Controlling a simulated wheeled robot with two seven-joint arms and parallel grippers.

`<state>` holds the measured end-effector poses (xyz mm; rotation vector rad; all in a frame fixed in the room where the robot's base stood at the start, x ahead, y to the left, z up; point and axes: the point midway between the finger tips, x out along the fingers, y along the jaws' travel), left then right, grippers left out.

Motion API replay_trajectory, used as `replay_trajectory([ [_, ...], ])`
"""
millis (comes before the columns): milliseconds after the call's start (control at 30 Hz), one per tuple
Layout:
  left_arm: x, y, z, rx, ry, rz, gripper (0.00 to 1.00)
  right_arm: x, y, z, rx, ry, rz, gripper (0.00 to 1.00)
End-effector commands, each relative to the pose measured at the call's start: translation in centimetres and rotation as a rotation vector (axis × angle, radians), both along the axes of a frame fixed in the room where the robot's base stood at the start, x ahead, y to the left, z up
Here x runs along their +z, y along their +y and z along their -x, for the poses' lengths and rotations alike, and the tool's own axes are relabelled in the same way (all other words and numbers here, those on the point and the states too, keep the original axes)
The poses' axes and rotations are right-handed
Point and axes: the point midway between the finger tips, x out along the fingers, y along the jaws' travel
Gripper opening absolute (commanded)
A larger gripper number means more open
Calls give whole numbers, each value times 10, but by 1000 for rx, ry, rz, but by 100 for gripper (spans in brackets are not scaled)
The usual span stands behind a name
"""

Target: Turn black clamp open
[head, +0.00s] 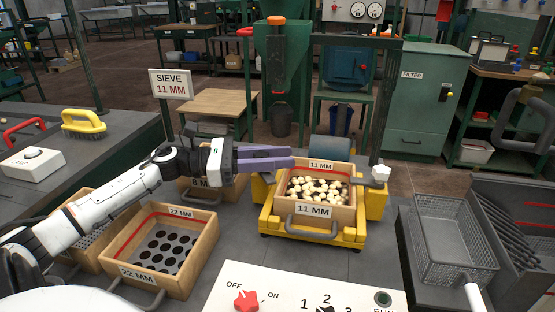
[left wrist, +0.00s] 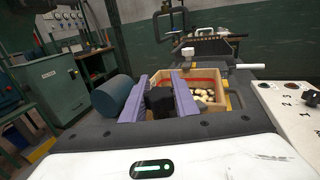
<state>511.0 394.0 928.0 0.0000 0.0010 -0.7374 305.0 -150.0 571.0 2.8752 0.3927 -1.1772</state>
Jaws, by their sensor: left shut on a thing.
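My left gripper (head: 268,158) reaches in from the left at the left side of the yellow shaker (head: 270,222). In the left wrist view its two purple fingers (left wrist: 160,84) are shut on the black clamp (left wrist: 160,102), a dark block between them. In the head view the clamp is hidden by the fingers. The wooden 11 MM sieve (head: 314,211), with several pale round pieces in it, sits on the shaker just right of the fingertips. A white clamp (head: 380,173) stands at the sieve's right side. My right gripper is not in view.
A wooden 22 MM sieve (head: 204,247) stands on the bench to the left, below my left arm. A control panel (head: 300,294) with a red knob is in front. A wire basket (head: 452,240) lies to the right. A SIEVE 11 MM sign (head: 171,84) stands behind my arm.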

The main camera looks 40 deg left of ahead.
Motion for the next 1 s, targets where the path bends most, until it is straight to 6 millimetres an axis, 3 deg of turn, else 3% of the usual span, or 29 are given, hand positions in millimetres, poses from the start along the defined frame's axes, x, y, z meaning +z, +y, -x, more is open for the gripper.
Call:
replay_trajectory([
  [167, 2, 0, 0, 1, -2, 3, 4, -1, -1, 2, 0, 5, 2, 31],
  [200, 2, 0, 0, 1, -2, 3, 32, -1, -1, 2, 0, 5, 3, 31],
  [300, 1, 0, 0, 2, -2, 2, 46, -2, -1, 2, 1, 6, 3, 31],
  [667, 0, 3, 3, 3, 1, 2, 46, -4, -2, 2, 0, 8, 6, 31],
  [1000, -1, 43, 46, 6, 1, 3, 46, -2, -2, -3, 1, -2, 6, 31],
])
